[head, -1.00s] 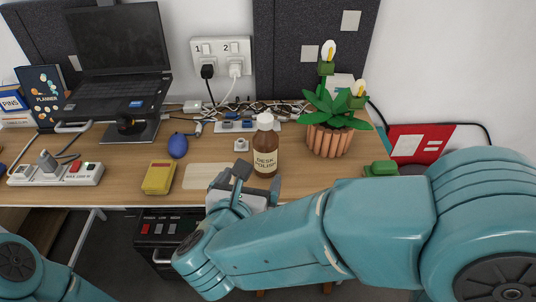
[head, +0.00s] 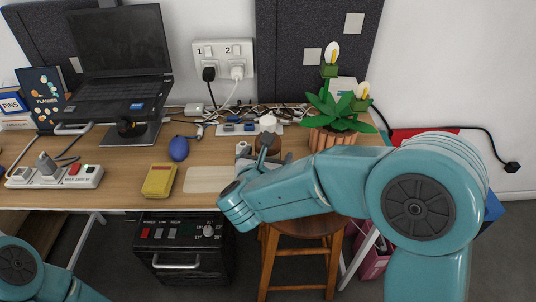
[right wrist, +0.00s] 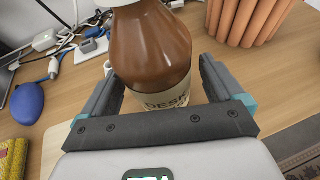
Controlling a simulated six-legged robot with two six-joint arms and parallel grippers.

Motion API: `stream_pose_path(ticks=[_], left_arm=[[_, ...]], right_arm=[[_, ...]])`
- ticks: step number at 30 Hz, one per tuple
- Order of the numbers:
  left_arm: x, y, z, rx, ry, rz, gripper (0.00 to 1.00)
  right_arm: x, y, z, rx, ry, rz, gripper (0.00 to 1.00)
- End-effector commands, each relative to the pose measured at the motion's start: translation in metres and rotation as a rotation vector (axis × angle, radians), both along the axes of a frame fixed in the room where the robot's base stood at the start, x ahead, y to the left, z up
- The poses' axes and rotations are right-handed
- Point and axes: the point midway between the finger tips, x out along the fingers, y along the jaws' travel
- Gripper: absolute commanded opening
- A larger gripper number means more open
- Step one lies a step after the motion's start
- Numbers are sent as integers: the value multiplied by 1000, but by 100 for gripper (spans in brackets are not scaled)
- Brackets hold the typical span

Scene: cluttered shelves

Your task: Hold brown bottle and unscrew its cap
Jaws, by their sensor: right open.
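The brown bottle (head: 270,144) with a white cap (head: 268,121) stands upright on the desk, left of the potted plant. My right arm hides its lower part in the head view. My right gripper (right wrist: 162,85) is open, with one finger on each side of the bottle. Gaps show beside the bottle, so it is not clamped. In the head view my right gripper (head: 258,152) is mostly hidden. My left gripper is out of view.
A potted plant (head: 337,112) stands close to the right of the bottle. Cables and plugs (head: 236,127) lie behind it. A wooden stool (head: 303,232) stands below the desk edge.

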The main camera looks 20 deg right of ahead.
Motion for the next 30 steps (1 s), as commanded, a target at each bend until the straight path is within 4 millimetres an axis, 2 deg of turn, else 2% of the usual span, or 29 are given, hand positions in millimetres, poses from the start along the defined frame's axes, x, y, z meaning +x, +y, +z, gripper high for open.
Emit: stream_pose_path(ticks=[8,11,15,25,30], left_arm=[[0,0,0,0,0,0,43],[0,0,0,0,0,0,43],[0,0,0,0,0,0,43],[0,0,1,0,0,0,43],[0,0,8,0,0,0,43]], right_arm=[[5,-3,-2,0,0,1,94],[5,-3,-2,0,0,1,65],[5,-3,-2,0,0,1,20],[5,-3,4,-1,-4,1,18],[6,-3,26,1,-7,0,18]])
